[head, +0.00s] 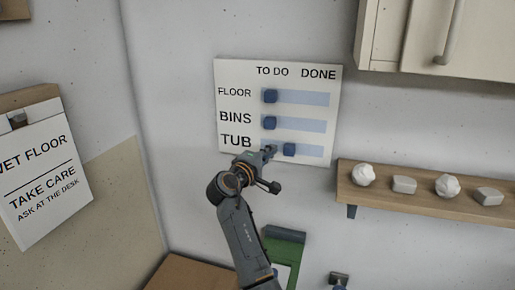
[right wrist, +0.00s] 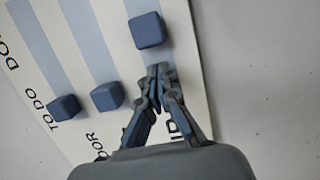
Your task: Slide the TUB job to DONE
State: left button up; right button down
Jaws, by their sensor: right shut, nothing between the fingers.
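A white job board (head: 225,75) hangs on the wall with rows FLOOR, BINS and TUB and columns TO DO and DONE. The TUB slider (head: 289,149), a dark blue block on a light blue strip (head: 312,150), sits a little left of the strip's middle. It also shows in the right wrist view (right wrist: 147,30). My right gripper (head: 269,149) is shut and empty, with its fingertips at the left end of the TUB strip, on the TO DO side of the block. In the right wrist view its tips (right wrist: 158,71) are close to the block; I cannot tell whether they touch.
The FLOOR slider (head: 270,96) and BINS slider (head: 270,122) sit at the TO DO end. A wooden shelf (head: 420,203) with several white pieces is at lower right, below a cabinet (head: 408,35). A sign (head: 42,170) hangs at left. The TUB strip right of its block is clear.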

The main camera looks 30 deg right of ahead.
aim_at(290, 150)
jog(key=shift+s+d+r, duration=0.2)
jog(key=shift+s+d, duration=0.25)
jog(key=shift+s, duration=0.2)
jog(key=shift+f, duration=0.1)
jog(key=s+d+p, duration=0.3)
jog(key=s+d, duration=0.1)
jog(key=shift+s+d, duration=0.15)
jog(key=shift+s, duration=0.25)
jog(key=shift+s+d, duration=0.2)
jog(key=shift+w+a, duration=0.1)
jog(key=shift+w, duration=0.05)
